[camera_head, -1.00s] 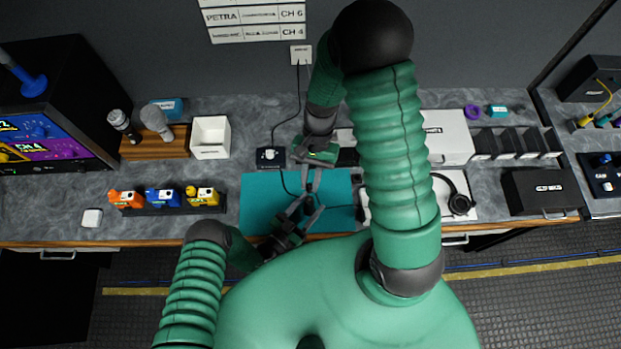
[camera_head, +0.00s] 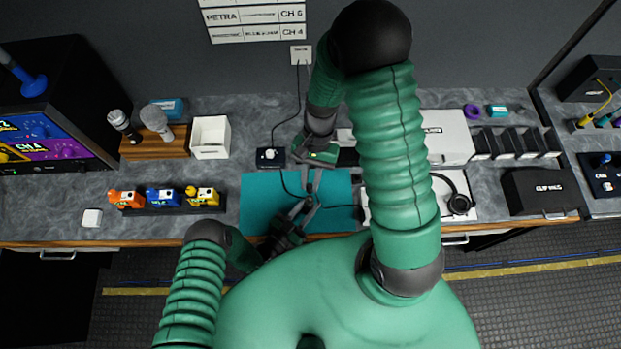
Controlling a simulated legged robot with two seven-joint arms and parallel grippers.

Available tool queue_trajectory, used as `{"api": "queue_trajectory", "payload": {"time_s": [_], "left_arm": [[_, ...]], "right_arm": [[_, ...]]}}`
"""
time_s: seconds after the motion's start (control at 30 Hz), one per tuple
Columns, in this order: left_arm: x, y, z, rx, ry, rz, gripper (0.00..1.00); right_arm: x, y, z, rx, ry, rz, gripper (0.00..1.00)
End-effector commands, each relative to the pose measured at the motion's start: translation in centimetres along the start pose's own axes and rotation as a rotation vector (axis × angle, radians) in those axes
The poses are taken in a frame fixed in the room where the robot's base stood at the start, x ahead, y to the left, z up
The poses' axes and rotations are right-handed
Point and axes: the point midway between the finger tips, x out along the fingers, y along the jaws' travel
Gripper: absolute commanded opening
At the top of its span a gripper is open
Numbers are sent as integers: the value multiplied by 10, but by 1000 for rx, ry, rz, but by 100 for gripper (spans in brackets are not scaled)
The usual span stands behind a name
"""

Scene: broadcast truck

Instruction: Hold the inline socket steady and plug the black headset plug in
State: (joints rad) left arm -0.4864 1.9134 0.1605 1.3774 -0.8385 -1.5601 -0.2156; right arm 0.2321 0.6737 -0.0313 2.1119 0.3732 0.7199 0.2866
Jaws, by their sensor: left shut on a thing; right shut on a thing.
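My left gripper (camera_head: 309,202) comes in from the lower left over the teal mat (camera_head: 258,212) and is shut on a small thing. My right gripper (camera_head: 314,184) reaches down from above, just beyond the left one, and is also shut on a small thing. A thin dark cable (camera_head: 284,181) curves from a small black box (camera_head: 270,158) to the grippers. Another dark cable (camera_head: 342,206) comes to them from the right, the headset's side. The inline socket and the black headset plug are too small and covered to tell apart, or to tell whether they touch.
A headset (camera_head: 459,204) lies on a white surface to the right, partly behind my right arm. A white bin (camera_head: 211,137), microphones (camera_head: 155,122) and colourful packs (camera_head: 163,198) stand on the left.

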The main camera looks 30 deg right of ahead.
Motion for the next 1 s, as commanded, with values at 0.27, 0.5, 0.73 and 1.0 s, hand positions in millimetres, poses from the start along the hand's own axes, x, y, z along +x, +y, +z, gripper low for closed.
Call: {"api": "queue_trajectory", "payload": {"time_s": [0.27, 0.5, 0.73, 1.0], "left_arm": [[0, 0, 0, 0, 0, 0, 0], [0, 0, 0, 0, 0, 0, 0], [0, 0, 0, 0, 0, 0, 0], [0, 0, 0, 0, 0, 0, 0]], "right_arm": [[26, 0, -10, 1, -4, 2, 0], [42, -1, -17, 0, -2, 0, 0], [45, -1, -18, 0, -1, 0, 0], [45, -1, -18, 0, -1, 0, 0]]}}
